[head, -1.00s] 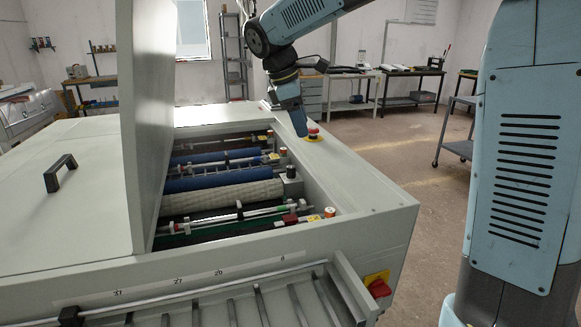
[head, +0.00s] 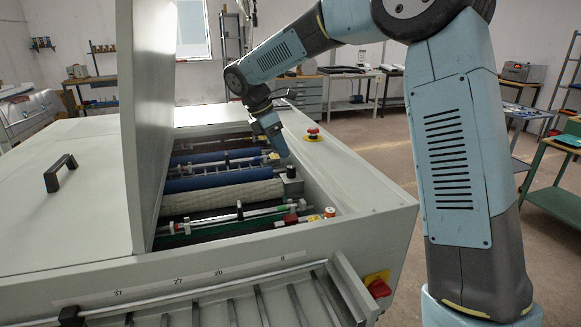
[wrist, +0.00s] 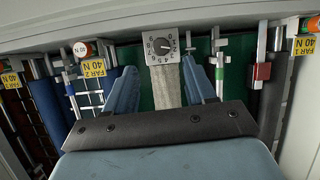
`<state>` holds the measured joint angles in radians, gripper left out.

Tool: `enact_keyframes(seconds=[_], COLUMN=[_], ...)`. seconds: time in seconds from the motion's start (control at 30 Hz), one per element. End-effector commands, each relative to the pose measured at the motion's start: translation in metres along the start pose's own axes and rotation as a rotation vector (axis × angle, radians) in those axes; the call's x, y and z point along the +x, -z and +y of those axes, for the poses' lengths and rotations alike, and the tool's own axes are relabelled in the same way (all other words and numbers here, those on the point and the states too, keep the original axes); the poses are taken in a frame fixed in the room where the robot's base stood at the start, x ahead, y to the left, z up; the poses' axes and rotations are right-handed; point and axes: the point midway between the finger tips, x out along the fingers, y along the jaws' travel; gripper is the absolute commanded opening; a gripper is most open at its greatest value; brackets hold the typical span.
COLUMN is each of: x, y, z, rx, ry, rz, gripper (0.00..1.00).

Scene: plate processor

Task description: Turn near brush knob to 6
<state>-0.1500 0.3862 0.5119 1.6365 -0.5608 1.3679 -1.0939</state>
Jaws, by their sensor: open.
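A small square dial plate with a dark round knob (wrist: 163,46) stands at the end of the beige roller (wrist: 168,88), between my fingertips in the wrist view. Digits ring the knob, but its pointer is too small to read surely. In the head view the knob's grey block (head: 291,183) sits at the right end of the beige roller (head: 232,196) inside the open machine. My gripper (head: 281,153) is above and just behind this block, pointing down. In the wrist view my gripper (wrist: 163,72) is open, with one finger on each side of the dial, apparently not touching it.
The raised lid (head: 150,110) stands left of the opening. A red emergency button (head: 313,132) is on the right rim, and a red switch (head: 380,288) is on the front. Blue rollers (head: 205,182) lie behind the beige one. Yellow tags (wrist: 93,68) flank the dial.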

Motion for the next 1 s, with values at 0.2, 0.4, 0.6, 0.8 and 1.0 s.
enact_keyframes(seconds=[0.2, 0.4, 0.6, 0.8, 1.0], x=[0.039, 0.065, 0.077, 0.078, 0.078], y=[0.000, 0.000, 0.000, -0.001, -0.001], z=[-0.001, 0.000, 0.000, 0.000, 0.000], rx=[-0.001, 0.001, 0.000, 0.001, 0.001], ry=[0.004, 0.001, 0.001, 0.000, 0.000], rz=[0.000, 0.000, 0.000, 0.001, 0.000], gripper=[0.55, 0.55, 0.55, 0.55, 0.45])
